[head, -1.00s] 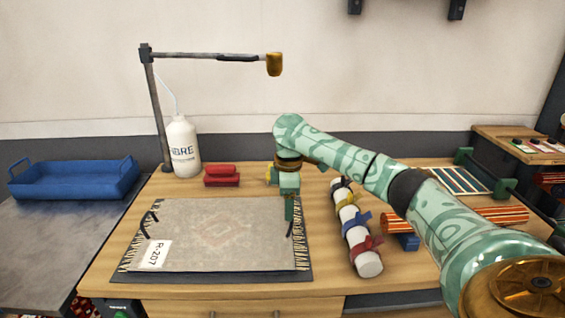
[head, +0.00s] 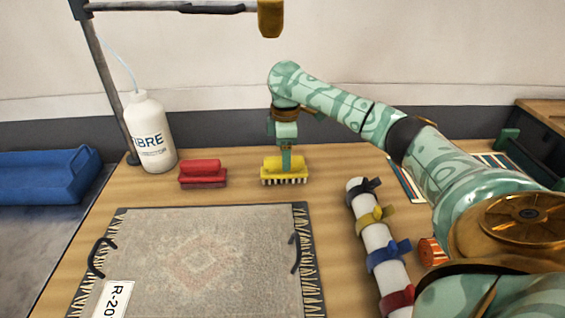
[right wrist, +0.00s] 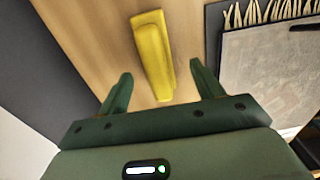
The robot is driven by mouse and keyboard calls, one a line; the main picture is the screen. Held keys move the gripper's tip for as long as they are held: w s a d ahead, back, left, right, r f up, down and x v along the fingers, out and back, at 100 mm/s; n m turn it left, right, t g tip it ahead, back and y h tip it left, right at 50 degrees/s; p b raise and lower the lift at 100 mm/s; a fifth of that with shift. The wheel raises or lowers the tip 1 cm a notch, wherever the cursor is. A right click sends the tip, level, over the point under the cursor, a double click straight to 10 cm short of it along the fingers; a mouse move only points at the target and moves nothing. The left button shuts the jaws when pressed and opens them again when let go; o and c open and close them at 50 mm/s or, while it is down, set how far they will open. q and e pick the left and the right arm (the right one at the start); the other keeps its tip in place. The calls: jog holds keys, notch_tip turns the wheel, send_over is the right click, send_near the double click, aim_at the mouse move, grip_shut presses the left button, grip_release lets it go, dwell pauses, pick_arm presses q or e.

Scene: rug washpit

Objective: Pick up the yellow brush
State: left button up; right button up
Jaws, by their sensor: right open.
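The yellow brush (head: 271,171) stands bristles down on the wooden table, behind the rug. In the right wrist view the yellow brush (right wrist: 152,55) lies ahead of the fingers, with its near end reaching between them. My right gripper (head: 286,163) is above the brush in the head view, its fingers hiding part of the handle. My right gripper (right wrist: 160,85) is open and holds nothing; the fingers stand apart on either side of the brush's near end. Whether they touch it I cannot tell. My left gripper is not in view.
A red brush (head: 203,173) stands left of the yellow one, and a white bottle (head: 150,135) beyond it. The grey rug (head: 200,260) lies in front. A white roll with coloured ties (head: 371,232) lies to the right. A blue tray (head: 40,177) is far left.

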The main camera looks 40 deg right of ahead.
jog(key=f+b, duration=0.2)
jog(key=f, duration=0.1)
jog(key=f+b, duration=0.1)
jog(key=f, duration=0.1)
jog(key=shift+w+d+f+b, duration=0.1)
jog(key=shift+w+d+b, duration=0.05)
jog(key=shift+w+b, duration=0.2)
jog(key=shift+r, duration=0.25)
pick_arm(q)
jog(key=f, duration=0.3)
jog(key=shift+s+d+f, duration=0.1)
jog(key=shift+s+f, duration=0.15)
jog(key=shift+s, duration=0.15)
pick_arm(e)
jog(key=shift+s, duration=0.1)
jog(key=c, duration=1.2)
jog(key=shift+c, duration=0.2)
